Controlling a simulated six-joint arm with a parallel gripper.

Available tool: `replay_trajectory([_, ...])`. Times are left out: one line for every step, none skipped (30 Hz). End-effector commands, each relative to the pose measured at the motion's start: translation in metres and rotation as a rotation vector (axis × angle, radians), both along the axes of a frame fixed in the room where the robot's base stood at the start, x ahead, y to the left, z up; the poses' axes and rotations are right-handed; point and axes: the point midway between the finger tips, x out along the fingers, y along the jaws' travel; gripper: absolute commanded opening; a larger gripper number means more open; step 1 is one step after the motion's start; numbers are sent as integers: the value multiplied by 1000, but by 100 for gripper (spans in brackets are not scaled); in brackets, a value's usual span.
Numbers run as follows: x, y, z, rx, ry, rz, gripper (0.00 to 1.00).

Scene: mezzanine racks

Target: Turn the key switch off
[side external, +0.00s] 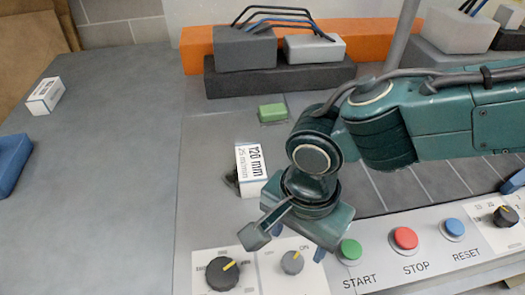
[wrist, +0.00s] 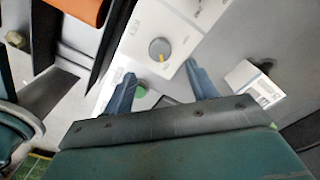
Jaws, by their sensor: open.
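A small grey round switch (side external: 292,262) with a yellow mark sits on the white front panel beside an ON label. In the side view its mark points up and right, towards ON. In the wrist view the grey switch (wrist: 159,48) lies just beyond the fingertips, roughly centred between them. My gripper (side external: 298,243) is open and empty, tilted down over the panel edge behind the switch; its two blue fingers also show apart in the wrist view (wrist: 160,72). No contact with the switch is visible.
A black knob (side external: 222,273) stands left of the switch. A green START button (side external: 350,250), a red STOP button (side external: 404,238) and a blue RESET button (side external: 454,228) are to the right. A white labelled box (side external: 250,168) and a green block (side external: 272,113) lie behind.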

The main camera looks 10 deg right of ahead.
Motion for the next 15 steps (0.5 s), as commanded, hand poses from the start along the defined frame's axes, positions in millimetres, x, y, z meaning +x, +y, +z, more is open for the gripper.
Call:
replay_trajectory([0,-1,-9,-4,3,0,57])
replay_trajectory([0,0,-14,-4,2,0,57])
replay_trajectory([0,0,-20,-4,2,0,57])
replay_trajectory([0,-1,-24,-4,2,0,57])
replay_trajectory([0,-1,-29,-4,2,0,57])
replay_trajectory([0,-1,-35,-4,3,0,57])
replay_trajectory([0,0,-40,-3,1,0,57])
replay_trajectory([0,0,-44,-3,1,0,57])
replay_trajectory([0,0,-49,-4,2,0,57])
replay_trajectory([0,0,-53,-3,1,0,57])
replay_trajectory([0,0,-56,-3,1,0,57])
replay_trajectory([0,0,-61,-1,1,0,57])
replay_trajectory([0,0,-64,-1,1,0,57])
replay_trajectory([0,0,-67,-1,1,0,57])
replay_trajectory([0,0,-70,-2,2,0,57])
